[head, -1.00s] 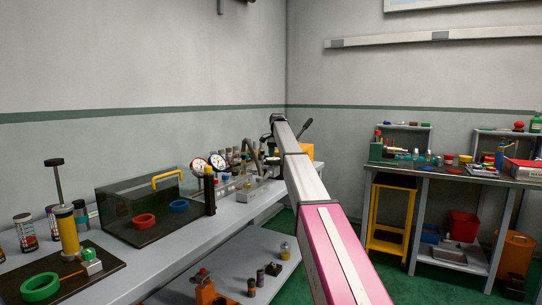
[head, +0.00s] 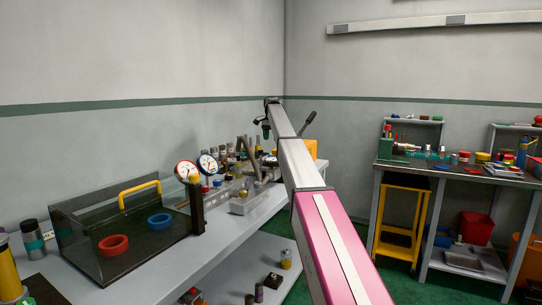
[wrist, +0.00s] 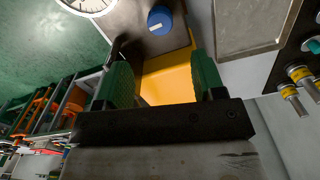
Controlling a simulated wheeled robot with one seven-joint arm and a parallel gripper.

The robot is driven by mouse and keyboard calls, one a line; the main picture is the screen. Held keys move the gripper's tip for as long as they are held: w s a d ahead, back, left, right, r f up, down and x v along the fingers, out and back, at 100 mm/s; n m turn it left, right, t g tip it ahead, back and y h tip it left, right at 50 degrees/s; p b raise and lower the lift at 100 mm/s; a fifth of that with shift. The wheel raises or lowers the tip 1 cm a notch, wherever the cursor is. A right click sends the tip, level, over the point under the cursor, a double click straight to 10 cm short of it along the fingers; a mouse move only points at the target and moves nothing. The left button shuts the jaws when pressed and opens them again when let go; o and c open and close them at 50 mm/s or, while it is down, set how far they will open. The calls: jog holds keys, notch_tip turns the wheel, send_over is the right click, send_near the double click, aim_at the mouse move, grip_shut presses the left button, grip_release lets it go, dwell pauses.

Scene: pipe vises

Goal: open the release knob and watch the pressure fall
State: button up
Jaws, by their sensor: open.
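In the wrist view my gripper (wrist: 165,85) is open, its two green finger pads apart with nothing held between them. A yellow-orange body (wrist: 168,75) shows beyond and between the fingers. A round blue knob (wrist: 160,20) sits past the fingertips on a grey-brown surface; I cannot tell for sure that it is the release knob. Part of a white dial gauge (wrist: 90,4) is cut off at the top left. In the head view a yellow-orange block (head: 311,150) with a black lever (head: 307,120) is partly hidden behind my arm.
The long grey bench (head: 235,226) holds a clear case (head: 80,243) with a yellow handle, and two dial gauges (head: 207,164). Small fittings crowd the bench near my arm. A second table (head: 450,173) stands at right, beside a yellow stool (head: 403,215). Green floor shows between.

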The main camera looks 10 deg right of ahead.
notch_tip(320, 180, down, 10)
jog(key=shift+r, duration=0.15)
dwell(0.3)
jog(key=c, duration=0.9)
